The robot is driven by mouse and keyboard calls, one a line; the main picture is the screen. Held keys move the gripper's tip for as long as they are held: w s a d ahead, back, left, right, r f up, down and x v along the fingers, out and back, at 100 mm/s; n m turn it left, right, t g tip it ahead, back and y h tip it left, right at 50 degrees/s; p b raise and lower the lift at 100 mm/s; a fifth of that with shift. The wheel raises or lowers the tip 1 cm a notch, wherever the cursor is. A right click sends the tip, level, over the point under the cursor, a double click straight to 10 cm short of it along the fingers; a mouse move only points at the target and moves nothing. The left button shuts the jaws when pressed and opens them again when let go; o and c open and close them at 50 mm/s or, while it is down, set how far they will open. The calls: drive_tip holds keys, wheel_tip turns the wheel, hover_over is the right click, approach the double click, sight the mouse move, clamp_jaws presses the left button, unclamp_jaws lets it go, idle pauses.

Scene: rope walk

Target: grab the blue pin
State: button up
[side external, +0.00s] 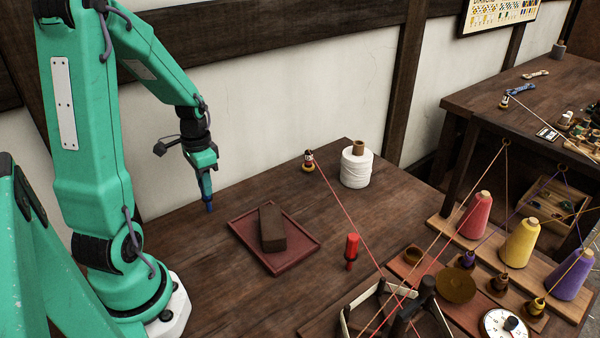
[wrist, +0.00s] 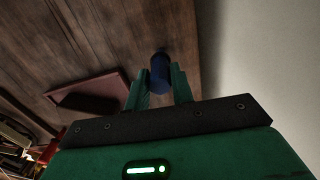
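The blue pin (side external: 210,206) is at the tip of my gripper (side external: 207,196), near the back left edge of the brown table in the side view. In the wrist view the blue pin (wrist: 160,74) sits between the two green fingers of my gripper (wrist: 160,88). The fingers lie against both its sides, so my gripper is shut on it. The fingers hide part of the pin. I cannot tell whether its lower end touches the table.
A dark red tray (side external: 297,252) holding a brown block (side external: 272,228) lies right of my gripper. A red pin (side external: 352,248) stands farther right. A white spool (side external: 356,168) and a small bobbin (side external: 308,162) stand behind. Taut threads and coloured cones (side external: 520,243) fill the right.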

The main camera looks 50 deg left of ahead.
drive_tip(key=c, duration=0.4)
drive_tip(key=shift+r, duration=0.1)
drive_tip(key=shift+r, duration=0.85)
drive_tip(key=r, duration=0.2)
drive_tip(key=shift+w+d+r, duration=0.1)
drive_tip(key=shift+d+r, duration=0.25)
drive_tip(key=shift+d, duration=0.05)
drive_tip(key=w+d+r, duration=0.1)
drive_tip(key=d+r, duration=0.5)
drive_tip(key=d, duration=0.4)
drive_tip(key=shift+w+d+r, duration=0.2)
drive_tip(key=shift+w+d, duration=0.15)
